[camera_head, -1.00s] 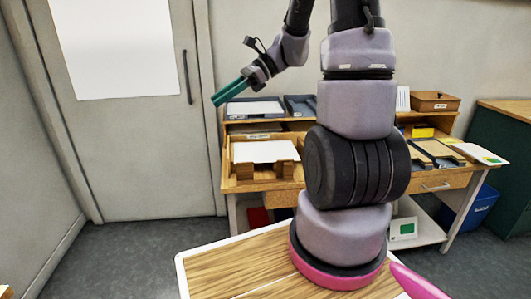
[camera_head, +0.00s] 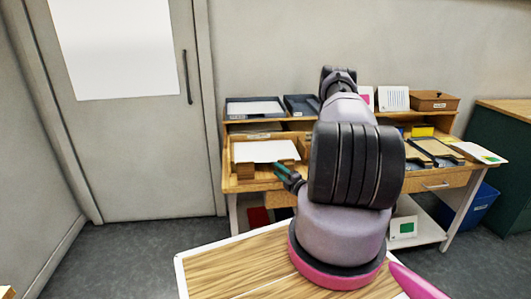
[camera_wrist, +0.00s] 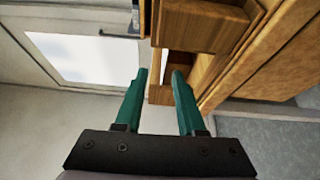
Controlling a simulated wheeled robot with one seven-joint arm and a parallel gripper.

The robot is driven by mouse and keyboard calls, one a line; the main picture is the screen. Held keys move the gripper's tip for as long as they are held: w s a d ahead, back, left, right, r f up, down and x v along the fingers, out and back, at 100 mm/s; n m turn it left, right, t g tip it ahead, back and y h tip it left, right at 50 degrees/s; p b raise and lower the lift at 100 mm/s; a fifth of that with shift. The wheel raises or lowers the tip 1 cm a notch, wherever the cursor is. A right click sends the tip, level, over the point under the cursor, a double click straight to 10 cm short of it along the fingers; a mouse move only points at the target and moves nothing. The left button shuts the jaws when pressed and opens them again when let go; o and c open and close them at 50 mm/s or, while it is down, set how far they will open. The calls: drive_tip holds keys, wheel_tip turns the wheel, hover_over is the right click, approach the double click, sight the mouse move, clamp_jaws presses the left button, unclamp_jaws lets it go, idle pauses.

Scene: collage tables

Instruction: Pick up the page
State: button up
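A white page (camera_head: 265,151) lies flat across wooden blocks (camera_head: 246,171) on the desk in the head view, with part of it jutting past them. My gripper (camera_head: 280,167) is just right of and in front of the page's right end, apart from it as far as I can tell. In the wrist view my gripper (camera_wrist: 158,76) has its two teal fingers apart with nothing visible between them. Wooden pieces (camera_wrist: 205,25) are close beyond the fingertips there. A narrow white patch shows between them; I cannot tell if it is the page.
The wooden desk (camera_head: 435,182) holds dark trays on its shelf (camera_head: 254,108), a brown box (camera_head: 435,101) and clipboards (camera_head: 432,152) at the right. A blue bin (camera_head: 482,208) stands on the floor at right. A door (camera_head: 140,160) is at left, with open floor before it.

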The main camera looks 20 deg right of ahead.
sight(266, 161)
drive_tip(key=shift+m, duration=0.3)
drive_tip(key=w, duration=0.7)
drive_tip(key=w+a+f, duration=0.1)
drive_tip(key=w, duration=0.2)
drive_tip(key=shift+w, duration=0.15)
drive_tip(key=shift+c, duration=0.3)
clamp_jaws()
